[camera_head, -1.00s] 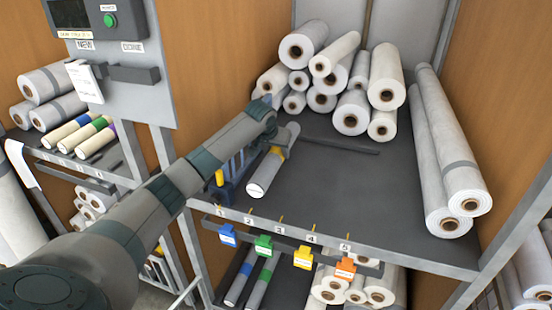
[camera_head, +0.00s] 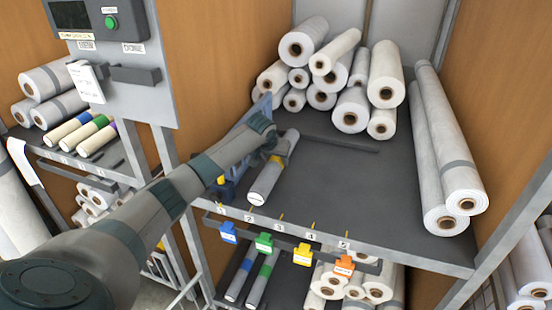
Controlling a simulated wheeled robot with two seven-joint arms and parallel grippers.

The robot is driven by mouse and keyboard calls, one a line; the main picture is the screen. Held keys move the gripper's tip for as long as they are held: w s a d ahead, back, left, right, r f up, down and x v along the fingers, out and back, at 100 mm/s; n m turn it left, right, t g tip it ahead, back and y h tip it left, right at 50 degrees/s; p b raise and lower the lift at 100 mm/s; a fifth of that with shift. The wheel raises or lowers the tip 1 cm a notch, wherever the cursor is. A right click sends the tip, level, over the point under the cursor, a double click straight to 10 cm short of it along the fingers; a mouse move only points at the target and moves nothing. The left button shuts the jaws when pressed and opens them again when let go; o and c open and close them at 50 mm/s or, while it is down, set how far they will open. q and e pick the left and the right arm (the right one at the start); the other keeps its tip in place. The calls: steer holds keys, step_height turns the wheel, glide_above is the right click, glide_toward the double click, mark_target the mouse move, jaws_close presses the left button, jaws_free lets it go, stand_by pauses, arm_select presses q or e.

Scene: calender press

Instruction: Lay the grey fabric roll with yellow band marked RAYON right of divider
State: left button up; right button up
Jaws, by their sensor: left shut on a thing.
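The grey fabric roll with a yellow band (camera_head: 267,182) is at the left of the dark shelf, one end toward the front edge. Its marking is too small to read. My left gripper (camera_head: 277,153) is at the roll's far part, by the yellow band, and is shut on it; its fingers are mostly hidden by my own wrist. I cannot tell whether the roll touches the shelf. A low dark bar (camera_head: 340,144) lies on the shelf behind and right of the roll; I cannot tell if it is the divider. My right gripper is not in view.
A blue rack (camera_head: 226,190) stands just left of the roll. The shelf's middle (camera_head: 350,195) is clear.

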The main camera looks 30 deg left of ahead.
arm_select(q)
steer(key=o, duration=1.4)
steer(key=shift+c, duration=0.2)
steer(key=shift+v, duration=0.75)
steer(key=b+v, duration=0.2)
steer(key=v, duration=0.8)
steer(key=shift+s+r+b, duration=0.1)
steer(key=shift+r+b, duration=0.25)
steer(key=shift+b, duration=0.05)
steer(key=shift+f, duration=0.1)
